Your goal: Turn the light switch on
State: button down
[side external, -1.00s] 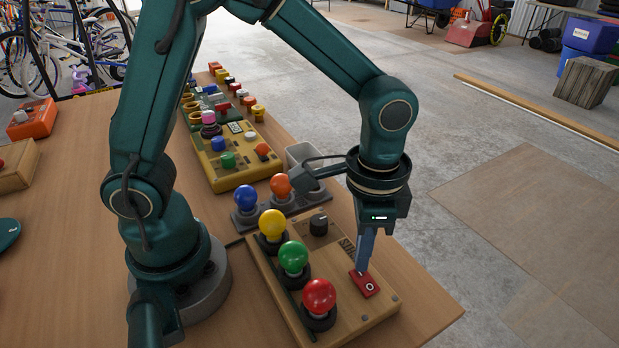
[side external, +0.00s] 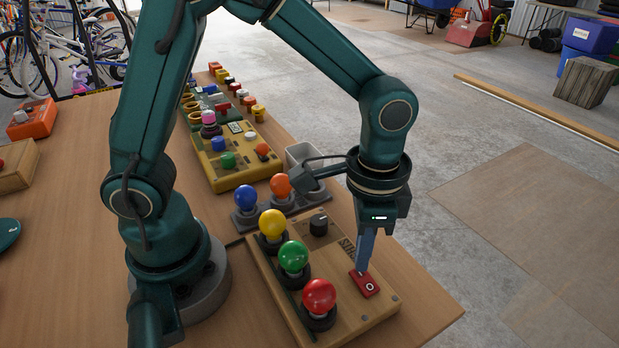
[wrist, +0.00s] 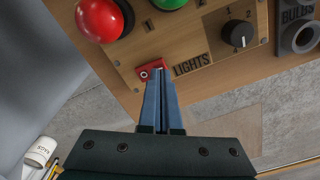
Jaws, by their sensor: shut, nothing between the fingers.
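The light switch (side external: 369,285) is a red rocker marked with a white circle, on a wooden box (side external: 347,305) with red, green and yellow bulbs. In the wrist view the switch (wrist: 151,70) sits left of the word LIGHTS. My gripper (side external: 361,270) is shut and empty, pointing down, its blue fingertips at the far end of the switch, touching or just above it. In the wrist view the fingertips (wrist: 160,74) overlap the switch's edge and hide part of it. The red bulb (side external: 319,297) shows no clear glow.
A black dial (side external: 318,224) stands on the same box behind the switch. A grey holder with blue and orange bulbs (side external: 281,187) lies behind the box, and a yellow control box (side external: 228,158) is farther back. The table edge is close on the right.

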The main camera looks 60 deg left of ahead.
jog(key=shift+f, duration=0.95)
dwell(0.5)
jog(key=shift+r, duration=3.55)
jog(key=s+a+r+n+t, duration=0.5)
jog(key=s+a+n, duration=0.1)
jog(key=a, duration=0.3)
jog(key=shift+s+t, duration=0.3)
jog(key=shift+s, duration=0.4)
